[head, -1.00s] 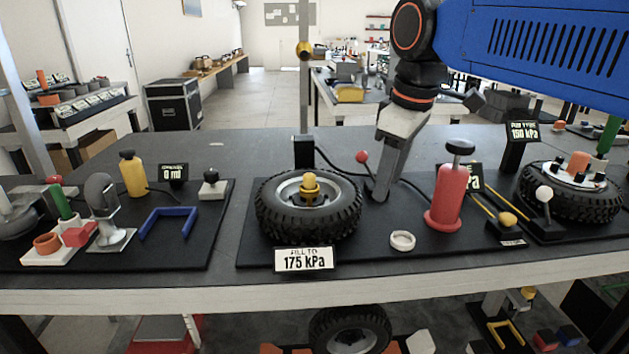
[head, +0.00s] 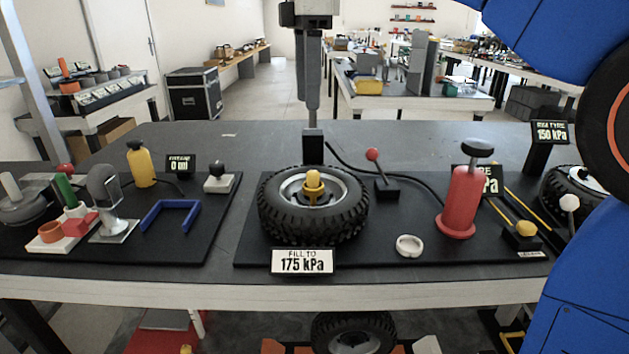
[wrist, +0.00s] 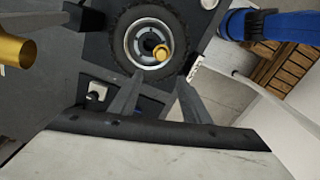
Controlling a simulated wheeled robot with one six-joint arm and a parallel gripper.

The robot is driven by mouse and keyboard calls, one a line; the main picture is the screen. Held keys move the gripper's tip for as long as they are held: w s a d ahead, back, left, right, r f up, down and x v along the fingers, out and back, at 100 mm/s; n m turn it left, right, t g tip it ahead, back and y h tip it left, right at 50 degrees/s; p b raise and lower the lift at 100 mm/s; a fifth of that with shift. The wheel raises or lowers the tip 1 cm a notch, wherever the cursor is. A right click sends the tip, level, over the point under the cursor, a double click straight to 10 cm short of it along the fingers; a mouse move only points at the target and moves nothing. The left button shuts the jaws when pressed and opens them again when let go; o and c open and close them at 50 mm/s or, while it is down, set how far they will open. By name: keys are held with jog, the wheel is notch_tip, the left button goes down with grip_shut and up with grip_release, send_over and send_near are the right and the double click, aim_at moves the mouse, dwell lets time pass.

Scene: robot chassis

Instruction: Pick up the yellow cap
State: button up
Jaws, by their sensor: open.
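The yellow cap (head: 313,185) sits upright at the hub of the black tire (head: 275,218), which lies flat on the bench. The cap also shows in the wrist view (wrist: 161,51), just beyond the fingertips and roughly between their lines. My gripper (head: 312,108) points down at the top middle of the head view, above and apart from the cap. Its fingers overlap the pole behind the tire in the picture. In the wrist view my gripper (wrist: 158,79) has its two fingers spread, with nothing between them.
A pole with a gold cylinder (wrist: 15,50) stands close to the gripper in the wrist view. A red pump (head: 461,203), a white ring (head: 409,245) and a red-knobbed lever (head: 377,168) stand right of the tire. A blue bracket (head: 171,218) lies to the left.

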send_over(314, 172)
jog(key=a, duration=0.1)
notch_tip(314, 172, down, 11)
jog(key=shift+r, duration=0.1)
jog(key=shift+d+f, duration=0.25)
jog(key=shift+f, duration=1.05)
jog(key=shift+d+f, duration=0.2)
jog(key=shift+f, duration=1.1)
grip_shut()
